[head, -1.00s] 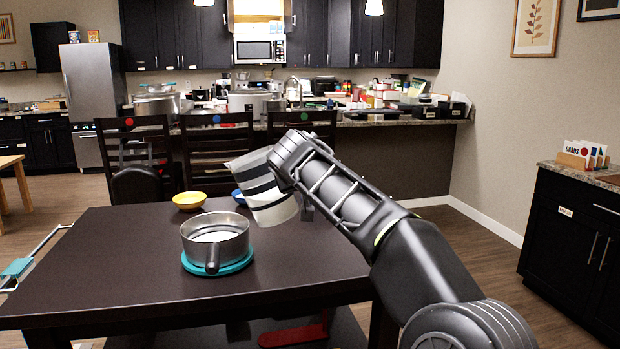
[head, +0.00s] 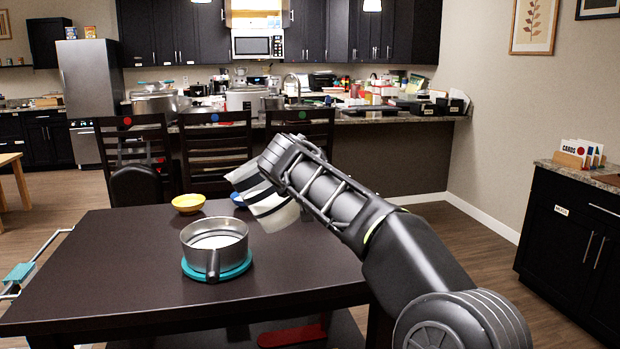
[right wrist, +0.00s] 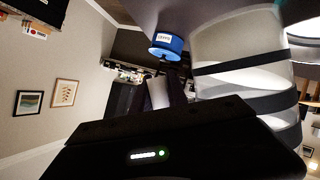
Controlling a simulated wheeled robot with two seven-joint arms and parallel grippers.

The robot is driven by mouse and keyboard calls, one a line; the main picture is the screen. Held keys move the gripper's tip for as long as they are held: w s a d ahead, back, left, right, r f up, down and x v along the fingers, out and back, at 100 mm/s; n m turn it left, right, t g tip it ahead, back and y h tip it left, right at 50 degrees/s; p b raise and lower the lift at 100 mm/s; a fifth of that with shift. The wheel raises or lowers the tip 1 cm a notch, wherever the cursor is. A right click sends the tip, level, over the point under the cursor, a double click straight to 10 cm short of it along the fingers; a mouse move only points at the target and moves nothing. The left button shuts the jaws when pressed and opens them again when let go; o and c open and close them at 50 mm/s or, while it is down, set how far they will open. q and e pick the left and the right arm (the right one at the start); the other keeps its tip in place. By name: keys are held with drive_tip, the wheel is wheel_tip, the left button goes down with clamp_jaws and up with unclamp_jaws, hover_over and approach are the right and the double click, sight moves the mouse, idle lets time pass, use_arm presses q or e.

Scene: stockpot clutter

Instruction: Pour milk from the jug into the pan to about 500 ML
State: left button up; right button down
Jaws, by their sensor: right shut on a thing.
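The grey metal pan (head: 215,256) stands on a teal round mat (head: 240,270) on the dark table, its handle toward me. White milk (head: 215,242) shows inside it; its level against any mark cannot be read. The pale jug with dark bands (head: 272,208) is tilted to the left, above and to the right of the pan. It also fills the right part of the right wrist view (right wrist: 235,50). My right gripper (head: 275,172) is shut on the jug; its fingers are mostly hidden. No pouring stream is visible. My left gripper is out of view.
Chairs (head: 215,150) line the far table side. The table's left and front (head: 110,275) are clear.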

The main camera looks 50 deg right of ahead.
drive_tip(key=r+n+p, duration=0.1)
drive_tip(key=p, duration=0.1)
drive_tip(key=r+n+g+h+p, duration=0.1)
drive_tip(key=p, duration=0.2)
drive_tip(key=w+r+g+p, duration=0.1)
drive_tip(key=p, duration=0.2)
drive_tip(key=shift+a+r+n, duration=0.1)
drive_tip(key=shift+a+n, duration=0.2)
drive_tip(key=shift+n, duration=0.1)
idle(1.6)
drive_tip(key=shift+w+a+r+n+h+p, duration=0.3)
drive_tip(key=shift+w+a+n+h+p, duration=0.1)
drive_tip(key=shift+n+p, duration=0.1)
idle(0.8)
drive_tip(key=shift+w+a+r+n+g, duration=0.1)
drive_tip(key=shift+w+a+n+g, duration=0.15)
drive_tip(key=shift+w+n+g, duration=0.2)
idle(0.9)
wheel_tip(320, 180, down, 9)
drive_tip(key=s+m+t+y+b, duration=0.1)
drive_tip(key=m+t+y+b, duration=0.2)
drive_tip(key=b, duration=1.7)
drive_tip(key=m+t, duration=0.2)
drive_tip(key=m, duration=0.2)
drive_tip(key=shift+s+d+r, duration=0.15)
drive_tip(key=shift+d, duration=0.2)
